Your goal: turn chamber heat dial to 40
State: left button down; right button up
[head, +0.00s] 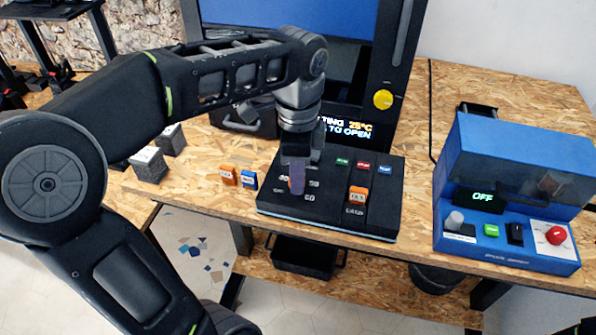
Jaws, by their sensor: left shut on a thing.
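A black control panel (330,222) lies on the wooden bench in front of the printer. The chamber heat dial (291,183) is on its left half, mostly hidden by my gripper; a little orange shows. Around it I read labels like 40, 50 and 60. Which label the dial points to is hidden. My left gripper (297,179) comes down from above and is shut on the dial. My right gripper is not in view.
A second orange knob (358,195) and small buttons are on the panel's right half. Orange and blue blocks (249,179) sit left of the panel. A blue machine (515,190) showing OFF stands at right.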

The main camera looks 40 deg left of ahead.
pick_arm(q)
jog(key=shift+r, duration=0.1)
jog(key=c, duration=1.1)
grip_release()
jog(key=shift+o, duration=0.2)
jog(key=shift+r, duration=0.55)
notch_tip(320, 180, up, 5)
jog(key=p, duration=0.3)
jog(key=shift+f, duration=0.1)
jog(key=shift+a, duration=0.1)
jog(key=shift+r, duration=0.25)
jog(key=shift+r+p, duration=0.5)
jog(key=shift+p, duration=0.1)
